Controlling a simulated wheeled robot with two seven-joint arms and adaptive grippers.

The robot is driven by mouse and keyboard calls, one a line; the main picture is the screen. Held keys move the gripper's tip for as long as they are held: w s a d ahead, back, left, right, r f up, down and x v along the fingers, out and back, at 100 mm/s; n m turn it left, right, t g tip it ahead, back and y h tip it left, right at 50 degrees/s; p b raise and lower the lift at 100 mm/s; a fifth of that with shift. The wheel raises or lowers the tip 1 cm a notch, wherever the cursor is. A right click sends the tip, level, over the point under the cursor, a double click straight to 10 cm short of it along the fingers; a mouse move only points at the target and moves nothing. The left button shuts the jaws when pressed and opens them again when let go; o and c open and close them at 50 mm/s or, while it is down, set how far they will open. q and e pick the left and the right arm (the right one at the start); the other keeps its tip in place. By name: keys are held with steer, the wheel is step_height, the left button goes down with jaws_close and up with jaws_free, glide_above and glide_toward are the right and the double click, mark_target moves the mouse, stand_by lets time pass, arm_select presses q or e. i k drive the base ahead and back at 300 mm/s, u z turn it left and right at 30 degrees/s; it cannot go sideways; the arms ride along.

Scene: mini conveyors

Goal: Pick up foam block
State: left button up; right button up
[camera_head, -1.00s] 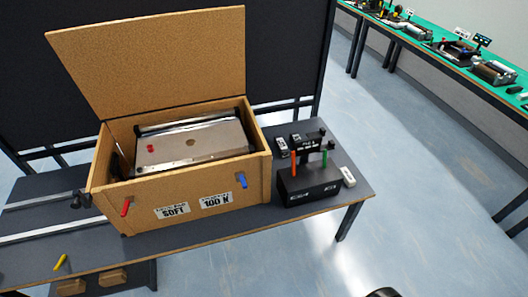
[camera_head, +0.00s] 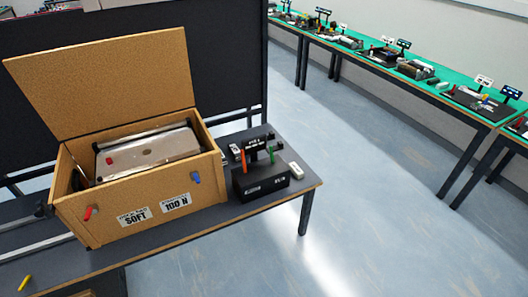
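I cannot pick out a foam block with certainty in this view. A small white block (camera_head: 296,170) lies at the right end of the near table, beside a black device (camera_head: 262,184) with an orange and a green upright piece. An open brown box (camera_head: 200,194), labelled "SOFT" and "100 N", stands to the left with its lid raised. A grey flat-topped unit (camera_head: 150,152) sits inside it. Neither of my grippers shows in the view.
The near dark table (camera_head: 240,214) ends to the right of the black device. A long green-topped table (camera_head: 432,99) with several small devices runs along the wall at the back right. Open blue-grey floor (camera_head: 370,220) lies between them. A dark panel (camera_head: 225,60) stands behind the box.

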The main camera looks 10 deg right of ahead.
mark_target(233, 150)
steer(key=z, duration=0.4)
steer(key=i, duration=1.15)
steer(key=u, duration=0.55)
